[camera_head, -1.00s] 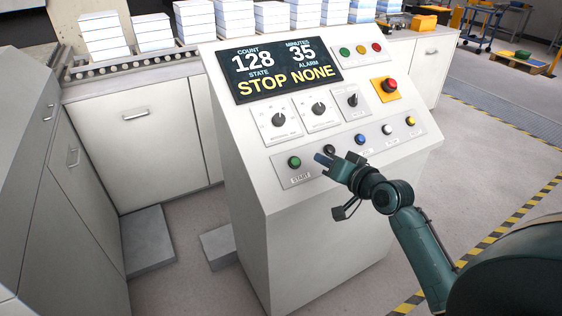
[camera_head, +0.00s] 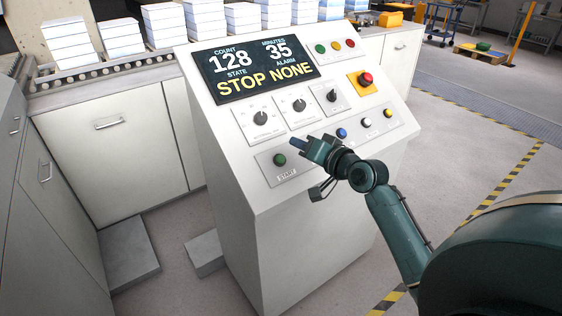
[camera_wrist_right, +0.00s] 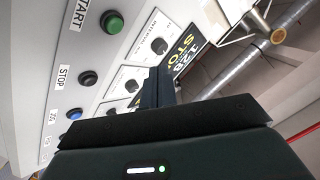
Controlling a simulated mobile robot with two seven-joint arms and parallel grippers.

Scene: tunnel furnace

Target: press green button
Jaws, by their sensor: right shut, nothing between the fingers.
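The green button (camera_head: 280,160) sits at the left end of the lower button row on the white control console (camera_head: 300,225), above a START label. It also shows in the right wrist view (camera_wrist_right: 114,23), beside the START label, with a black STOP button (camera_wrist_right: 88,78) below it. My right gripper (camera_head: 297,142) is shut and empty. Its tip is just right of the green button in the head view and appears apart from it. In the head view the gripper covers the black button. My left gripper is not in view.
The display (camera_head: 255,70) reads STOP NONE. A red emergency button (camera_head: 366,79) on a yellow plate, three knobs and blue (camera_head: 341,133), white and yellow buttons are close by. A roller conveyor (camera_head: 100,70) with white stacks stands behind.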

